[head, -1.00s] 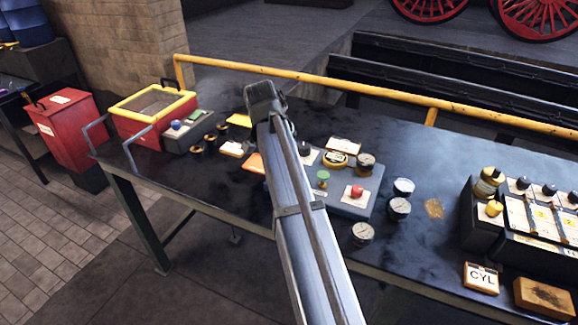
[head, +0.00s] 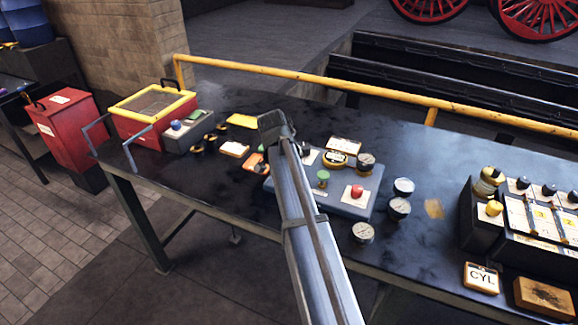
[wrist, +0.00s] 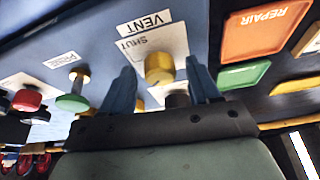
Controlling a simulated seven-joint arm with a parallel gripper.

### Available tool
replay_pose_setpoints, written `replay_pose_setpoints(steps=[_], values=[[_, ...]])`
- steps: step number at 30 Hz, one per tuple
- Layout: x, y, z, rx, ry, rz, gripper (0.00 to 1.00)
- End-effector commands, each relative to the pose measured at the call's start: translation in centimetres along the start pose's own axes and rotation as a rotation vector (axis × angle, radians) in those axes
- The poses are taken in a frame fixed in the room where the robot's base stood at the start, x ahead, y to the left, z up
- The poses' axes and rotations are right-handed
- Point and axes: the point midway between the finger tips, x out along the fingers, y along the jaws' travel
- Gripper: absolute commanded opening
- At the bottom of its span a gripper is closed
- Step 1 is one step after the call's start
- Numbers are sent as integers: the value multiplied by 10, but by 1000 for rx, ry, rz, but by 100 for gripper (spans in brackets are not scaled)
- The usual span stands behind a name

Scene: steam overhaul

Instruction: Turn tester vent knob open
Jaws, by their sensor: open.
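The tester is a blue-grey box (head: 343,207) on the bench, with a green knob (head: 323,176) and a red knob (head: 357,191) on top. In the wrist view the brass vent knob (wrist: 158,72) stands on a white plate (wrist: 152,38) marked VENT and SHUT. My gripper (wrist: 160,65) is open, with one blue finger on each side of the knob in that view. Gaps show between the knob and both fingers; I cannot tell how deep the fingers reach. In the head view my arm hides the vent knob and fingertips.
An orange REPAIR tray (wrist: 266,28) and a green tray (wrist: 243,75) lie beside the tester. Several gauges (head: 400,208) stand to its right, with a valve block (head: 483,215) beyond. A yellow rail (head: 340,88) runs behind the bench.

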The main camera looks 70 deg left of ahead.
Motion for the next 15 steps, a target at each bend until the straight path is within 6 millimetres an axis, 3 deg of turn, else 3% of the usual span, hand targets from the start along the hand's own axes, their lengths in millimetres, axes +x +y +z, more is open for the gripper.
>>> replay_pose_setpoints(steps=[2, 15], values=[[0, 0, 0, 0, 0, 0, 60], [0, 0, 0, 0, 0, 0, 18]])
